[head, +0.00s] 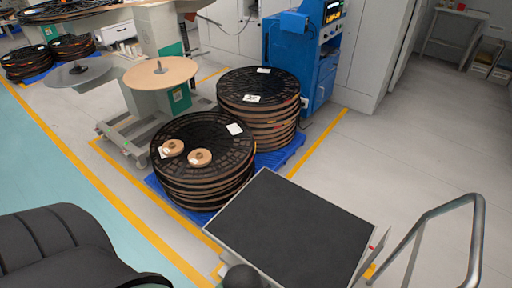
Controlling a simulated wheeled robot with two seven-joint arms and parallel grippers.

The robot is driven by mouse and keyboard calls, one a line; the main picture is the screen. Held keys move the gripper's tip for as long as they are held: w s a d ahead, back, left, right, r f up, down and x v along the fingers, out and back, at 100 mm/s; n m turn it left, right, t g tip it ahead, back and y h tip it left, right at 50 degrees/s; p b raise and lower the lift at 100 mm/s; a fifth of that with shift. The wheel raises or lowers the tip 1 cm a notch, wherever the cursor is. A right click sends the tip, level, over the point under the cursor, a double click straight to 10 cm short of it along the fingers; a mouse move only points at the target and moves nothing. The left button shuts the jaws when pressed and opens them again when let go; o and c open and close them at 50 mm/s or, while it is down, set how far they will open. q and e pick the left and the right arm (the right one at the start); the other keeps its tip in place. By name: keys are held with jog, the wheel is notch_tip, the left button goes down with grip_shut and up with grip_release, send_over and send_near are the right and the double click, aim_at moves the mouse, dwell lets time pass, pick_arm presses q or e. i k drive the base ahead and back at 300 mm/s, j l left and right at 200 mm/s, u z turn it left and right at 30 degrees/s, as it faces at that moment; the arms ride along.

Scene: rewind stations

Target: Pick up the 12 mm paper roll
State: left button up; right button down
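Two small tan paper rolls, a left one (172,148) and a right one (200,158), lie flat and close together on top of the front stack of black reels (204,188). Each has a darker centre. I cannot read a width on either, so I cannot tell which is the 12 mm roll. A white label lies beside the left roll, and another is on the reel's far right side. Neither of my grippers shows in the head view.
A second reel stack (258,90) stands behind on a blue pallet (281,153). A cart with a dark top (292,232) and grey handle (478,235) is in front. A black ribbed shape (55,245) fills the lower left. Floor at right is clear.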

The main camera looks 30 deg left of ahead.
aim_at(200, 158)
jog(key=j+z, duration=0.2)
jog(key=j, duration=0.25)
jog(key=j+z, duration=0.2)
jog(key=j, duration=0.25)
jog(key=k+j+z, duration=0.2)
jog(key=j, duration=0.25)
jog(key=j+z, duration=0.2)
jog(key=j, duration=0.25)
jog(key=k+j+z, duration=0.25)
jog(key=j, duration=0.15)
jog(key=k+j+z, duration=0.2)
jog(key=j, duration=0.15)
jog(key=i+j, duration=0.05)
